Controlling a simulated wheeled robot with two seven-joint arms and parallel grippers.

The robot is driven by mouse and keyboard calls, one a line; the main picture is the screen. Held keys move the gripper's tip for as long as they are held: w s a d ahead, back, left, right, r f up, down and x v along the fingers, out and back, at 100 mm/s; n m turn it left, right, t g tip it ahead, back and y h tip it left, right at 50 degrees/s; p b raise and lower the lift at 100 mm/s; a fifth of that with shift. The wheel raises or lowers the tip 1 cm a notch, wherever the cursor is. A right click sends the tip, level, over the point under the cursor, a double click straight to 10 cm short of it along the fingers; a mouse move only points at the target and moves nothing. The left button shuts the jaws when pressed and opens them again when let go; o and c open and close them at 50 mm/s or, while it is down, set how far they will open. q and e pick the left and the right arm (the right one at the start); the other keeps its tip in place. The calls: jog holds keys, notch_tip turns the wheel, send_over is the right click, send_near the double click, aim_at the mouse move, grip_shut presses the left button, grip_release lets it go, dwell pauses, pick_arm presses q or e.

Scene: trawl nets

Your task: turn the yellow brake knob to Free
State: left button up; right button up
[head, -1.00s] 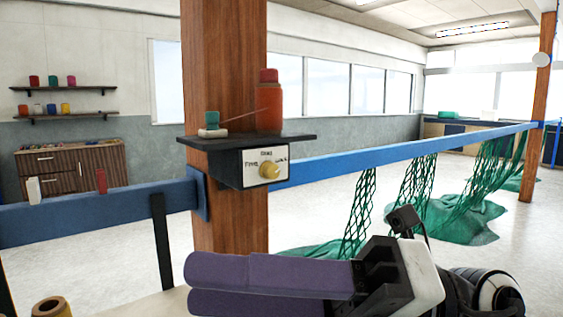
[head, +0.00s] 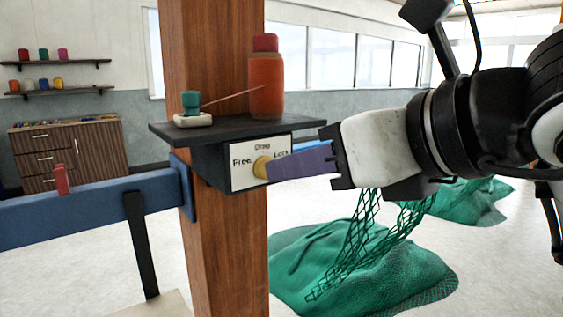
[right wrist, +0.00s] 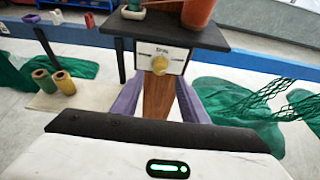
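The yellow brake knob (head: 261,167) sits on the white label plate (head: 243,178) of a dark box on the wooden post. "Free" is printed left of the knob, a word above it is blurred, and the right-hand word is partly covered. My right gripper (head: 278,166) comes in from the right, its purple fingertips close to the knob. In the right wrist view, the knob (right wrist: 160,64) shows beyond the gap between the two spread fingers (right wrist: 157,92). I cannot tell whether a finger touches it. The knob's pointing direction is unclear. My left gripper is not in view.
A dark shelf (head: 220,129) above the box holds an orange spool (head: 266,90) and a small teal one (head: 190,103). A blue rail (head: 90,210) meets the post. Green netting (head: 360,270) lies on the floor. Two spools (right wrist: 63,83) stand at left in the wrist view.

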jog(key=x, duration=0.5)
jog(key=shift+w+a+p, duration=0.1)
jog(key=shift+w+p, duration=0.1)
jog(key=shift+p, duration=0.2)
grip_shut()
